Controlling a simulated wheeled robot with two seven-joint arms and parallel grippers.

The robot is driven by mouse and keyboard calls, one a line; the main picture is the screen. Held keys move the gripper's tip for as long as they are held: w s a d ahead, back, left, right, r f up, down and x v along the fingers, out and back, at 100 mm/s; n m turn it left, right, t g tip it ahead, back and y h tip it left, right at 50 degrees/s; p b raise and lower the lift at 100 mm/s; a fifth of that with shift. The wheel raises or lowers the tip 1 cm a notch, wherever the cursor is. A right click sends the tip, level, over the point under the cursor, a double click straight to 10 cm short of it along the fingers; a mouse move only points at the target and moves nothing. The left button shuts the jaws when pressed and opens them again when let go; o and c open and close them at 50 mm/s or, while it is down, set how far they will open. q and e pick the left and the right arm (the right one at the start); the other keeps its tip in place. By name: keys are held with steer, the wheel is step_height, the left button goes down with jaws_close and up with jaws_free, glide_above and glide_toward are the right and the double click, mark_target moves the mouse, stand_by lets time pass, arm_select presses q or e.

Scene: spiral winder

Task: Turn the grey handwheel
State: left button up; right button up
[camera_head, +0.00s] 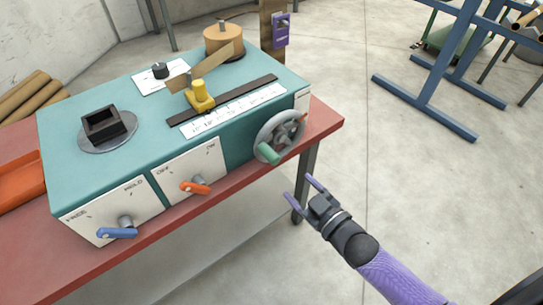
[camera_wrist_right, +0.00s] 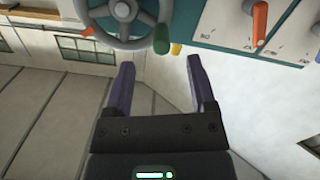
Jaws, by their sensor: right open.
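The grey handwheel (camera_head: 279,136) is on the front right of the teal machine (camera_head: 225,150). It has several spokes and a green handle (camera_head: 268,153) at its lower left. My right gripper (camera_head: 304,189) is open and empty, below and in front of the wheel, apart from it. In the right wrist view, the wheel (camera_wrist_right: 92,32) shows at the top left, beyond the open fingers (camera_wrist_right: 159,80). The green handle (camera_wrist_right: 161,38) hangs above the gap between them. My left gripper is not in view.
The machine stands on a red table (camera_head: 330,122). An orange lever (camera_head: 195,188) and a blue lever (camera_head: 117,232) stick out from its front panels, left of the wheel. An orange tray (camera_head: 22,178) lies at the left. The floor to the right is clear up to a blue frame (camera_head: 440,100).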

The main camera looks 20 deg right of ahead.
mark_target(277, 163)
steer(key=shift+t+y, duration=0.3)
steer(key=b+x, duration=0.1)
steer(key=x, duration=0.2)
steer(key=r+x, duration=0.1)
steer(key=x, duration=0.3)
steer(key=b+x, duration=0.1)
steer(key=x, duration=0.2)
steer(key=shift+w+a+r+b, duration=0.15)
steer(key=shift+a+r+b, duration=0.1)
steer(key=shift+b, duration=0.1)
jaws_close()
stand_by(0.5)
